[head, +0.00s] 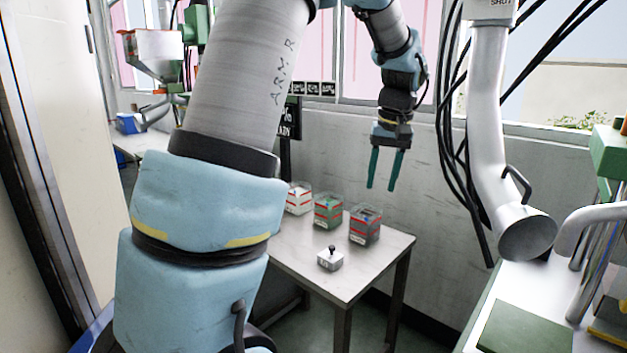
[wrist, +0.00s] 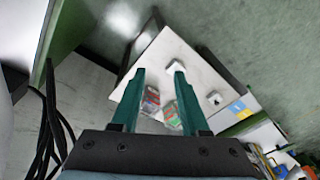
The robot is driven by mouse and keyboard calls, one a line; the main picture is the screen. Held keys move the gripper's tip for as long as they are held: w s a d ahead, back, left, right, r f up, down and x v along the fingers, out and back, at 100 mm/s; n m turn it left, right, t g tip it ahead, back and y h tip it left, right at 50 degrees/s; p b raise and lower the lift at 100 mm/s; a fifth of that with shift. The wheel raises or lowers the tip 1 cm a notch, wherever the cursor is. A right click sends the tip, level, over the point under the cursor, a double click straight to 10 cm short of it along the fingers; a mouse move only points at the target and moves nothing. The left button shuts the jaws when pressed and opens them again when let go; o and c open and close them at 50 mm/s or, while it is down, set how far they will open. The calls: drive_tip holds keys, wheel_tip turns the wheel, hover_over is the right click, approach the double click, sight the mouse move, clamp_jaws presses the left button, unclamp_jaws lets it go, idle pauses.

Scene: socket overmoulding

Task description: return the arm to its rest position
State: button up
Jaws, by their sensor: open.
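My gripper (head: 384,169) hangs from my raised arm in the head view, its two green fingers pointing down. It is open with nothing between the fingers. It is in the air above and behind the right side of the small table (head: 304,254). In the wrist view my gripper (wrist: 158,82) shows its two fingers apart, with the table (wrist: 188,50) well below them. My pale blue and grey arm fills the left middle of the head view and hides part of the table's left side.
Several bins stand on the table, among them a green one (head: 328,211) and a dark one (head: 365,226). A small white block with a black knob (head: 330,259) sits in front. A grey duct (head: 490,130) and black cables hang at right, above a white bench (head: 535,290).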

drive_tip(key=s+a+f, duration=0.3)
drive_tip(key=s+a, duration=0.1)
drive_tip(key=a, duration=0.3)
drive_tip(key=s+a+f, duration=0.4)
drive_tip(key=s+a, duration=0.1)
drive_tip(key=a, duration=0.2)
drive_tip(key=s+a+f+h, duration=0.1)
drive_tip(key=s+a+f, duration=0.2)
drive_tip(key=s+a, duration=0.2)
drive_tip(key=a, duration=0.3)
drive_tip(key=shift+f, duration=0.4)
